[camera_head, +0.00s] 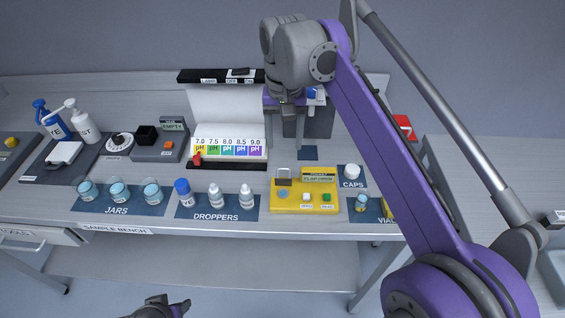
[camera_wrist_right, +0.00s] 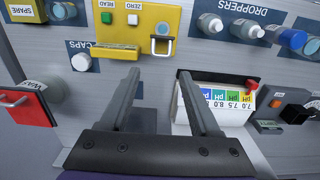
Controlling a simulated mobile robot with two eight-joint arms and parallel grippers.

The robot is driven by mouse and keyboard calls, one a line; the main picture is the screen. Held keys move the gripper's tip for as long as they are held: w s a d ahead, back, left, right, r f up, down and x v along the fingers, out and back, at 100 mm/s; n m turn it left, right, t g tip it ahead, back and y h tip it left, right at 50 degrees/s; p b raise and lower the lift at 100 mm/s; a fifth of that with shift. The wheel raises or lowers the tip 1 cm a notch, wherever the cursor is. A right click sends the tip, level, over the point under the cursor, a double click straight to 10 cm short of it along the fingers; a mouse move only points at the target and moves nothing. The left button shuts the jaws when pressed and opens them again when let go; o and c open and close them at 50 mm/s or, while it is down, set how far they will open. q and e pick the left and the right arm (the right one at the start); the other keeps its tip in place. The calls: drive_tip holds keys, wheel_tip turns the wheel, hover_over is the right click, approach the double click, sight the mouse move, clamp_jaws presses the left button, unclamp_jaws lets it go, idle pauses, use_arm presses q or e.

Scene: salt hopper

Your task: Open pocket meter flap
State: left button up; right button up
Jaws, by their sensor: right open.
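The yellow pocket meter (camera_head: 305,202) lies on the front of the bench, right of the droppers. A small grey frame-like flap (camera_head: 284,177) stands at its upper left, beside a round blue-grey spot and a small display with text too small to read surely. In the right wrist view the meter (camera_wrist_right: 122,25) is at the top, with the flap (camera_wrist_right: 160,46) at its edge. My right gripper (camera_head: 285,122) is open and empty, behind and above the meter, apart from the flap. It also shows in the wrist view (camera_wrist_right: 160,80). My left gripper (camera_head: 160,308) is only partly visible at the bottom edge.
A pH colour chart (camera_head: 230,148) stands behind, near the right gripper. Droppers (camera_head: 215,196) are left of the meter; a white cap (camera_head: 352,171) and a vial (camera_head: 361,203) are to its right. A red waste container (camera_wrist_right: 22,106) sits beyond the caps.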

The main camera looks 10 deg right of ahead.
sight(284, 168)
wheel_tip(284, 168, down, 7)
drive_tip(key=shift+f+b, duration=0.2)
drive_tip(key=shift+b, duration=0.3)
